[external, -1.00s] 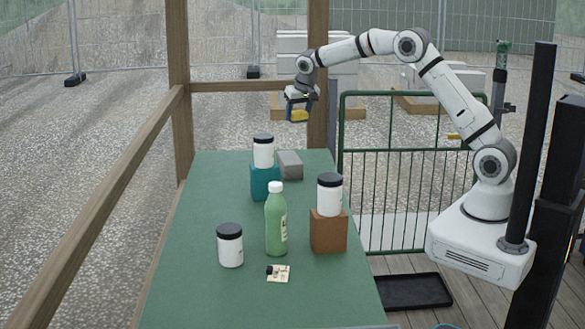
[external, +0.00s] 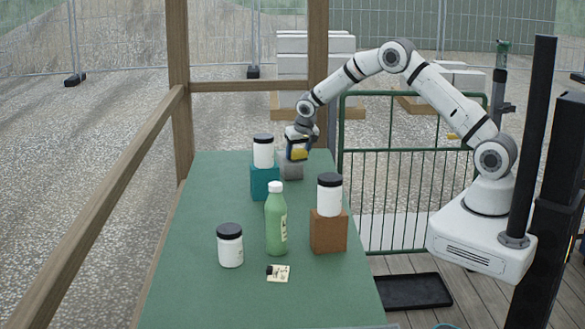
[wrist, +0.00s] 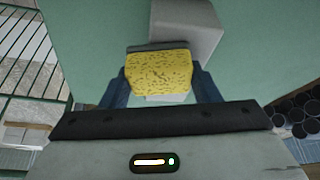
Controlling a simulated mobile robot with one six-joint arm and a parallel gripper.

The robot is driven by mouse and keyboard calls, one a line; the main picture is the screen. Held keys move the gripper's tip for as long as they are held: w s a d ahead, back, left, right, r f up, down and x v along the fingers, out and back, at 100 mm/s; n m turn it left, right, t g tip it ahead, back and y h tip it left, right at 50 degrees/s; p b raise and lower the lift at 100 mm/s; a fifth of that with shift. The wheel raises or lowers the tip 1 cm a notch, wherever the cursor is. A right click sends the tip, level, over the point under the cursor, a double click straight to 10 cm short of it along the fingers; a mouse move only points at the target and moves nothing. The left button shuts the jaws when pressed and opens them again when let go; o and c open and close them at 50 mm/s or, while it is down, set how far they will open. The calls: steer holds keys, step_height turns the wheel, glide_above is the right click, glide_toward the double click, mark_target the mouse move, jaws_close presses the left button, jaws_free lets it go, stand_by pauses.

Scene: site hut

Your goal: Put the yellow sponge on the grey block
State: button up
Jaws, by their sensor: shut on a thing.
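My gripper (external: 298,152) is shut on the yellow sponge (external: 297,154) above the far end of the green table. The sponge also shows in the wrist view (wrist: 158,72), held between the two blue fingers. The grey block (external: 292,173) stands on the table below and partly behind the sponge in the external view, its upper part hidden by the gripper. In the wrist view the grey block (wrist: 188,22) shows beyond the sponge, slightly to its right. I cannot tell whether the sponge touches the block.
Left of the grey block is a teal block (external: 265,184) with a black-lidded white jar (external: 263,151) on it. Nearer stand a green bottle (external: 276,222), a brown block (external: 328,232) with a jar (external: 329,194) on it, and another jar (external: 230,246). The green table's (external: 200,200) left side is clear.

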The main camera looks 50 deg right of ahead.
steer(key=shift+f+b, duration=0.15)
steer(key=shift+b, duration=0.15)
steer(key=o, duration=1)
